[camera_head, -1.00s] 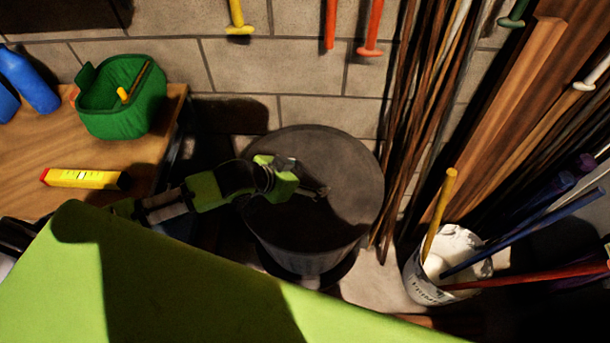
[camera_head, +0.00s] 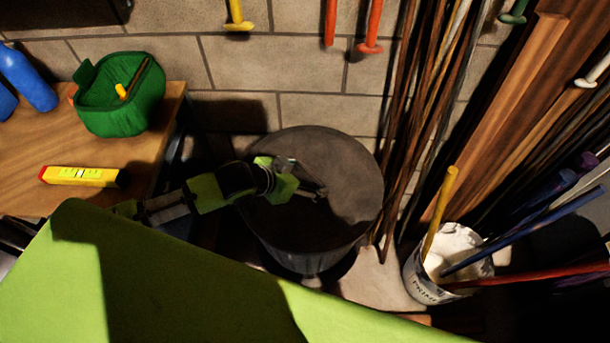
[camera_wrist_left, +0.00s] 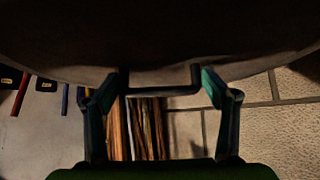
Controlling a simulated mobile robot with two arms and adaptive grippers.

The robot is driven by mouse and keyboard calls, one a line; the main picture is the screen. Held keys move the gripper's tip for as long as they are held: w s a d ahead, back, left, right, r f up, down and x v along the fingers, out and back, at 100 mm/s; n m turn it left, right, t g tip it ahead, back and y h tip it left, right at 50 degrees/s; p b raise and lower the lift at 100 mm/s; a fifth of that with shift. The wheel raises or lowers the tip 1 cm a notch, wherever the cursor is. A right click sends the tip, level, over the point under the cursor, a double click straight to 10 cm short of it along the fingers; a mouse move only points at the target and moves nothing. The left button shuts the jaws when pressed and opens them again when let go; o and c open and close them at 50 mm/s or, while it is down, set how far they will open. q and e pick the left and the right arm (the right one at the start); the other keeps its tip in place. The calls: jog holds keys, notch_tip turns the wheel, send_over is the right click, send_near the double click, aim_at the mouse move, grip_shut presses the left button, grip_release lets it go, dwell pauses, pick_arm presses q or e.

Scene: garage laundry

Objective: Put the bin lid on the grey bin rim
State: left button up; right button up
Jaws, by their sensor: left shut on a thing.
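The bin lid (camera_head: 345,165) is a dark round disc over the top of the grey bin (camera_head: 308,262) in the head view. The lid hides the bin rim, so I cannot tell whether it rests flush on it. My left gripper (camera_head: 316,191) reaches in from the left over the lid and is shut on its handle. In the left wrist view, the lid (camera_wrist_left: 160,35) fills the top as a dark underlit surface, and its handle (camera_wrist_left: 168,92) lies between the fingers of my left gripper (camera_wrist_left: 166,80). My right gripper is not in view.
A wooden bench (camera_head: 110,155) with a green basket (camera_head: 120,105) and yellow level (camera_head: 80,177) stands left. Long thin poles (camera_head: 425,120) lean close to the bin's right side. A white bucket (camera_head: 425,285) holding sticks stands at lower right. A block wall (camera_head: 310,110) is behind.

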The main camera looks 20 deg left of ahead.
pick_arm(q)
jog(key=shift+f, duration=0.2)
jog(key=o, duration=1.6)
jog(key=shift+c, duration=0.2)
jog(key=v, duration=1.2)
jog(key=shift+d, duration=0.1)
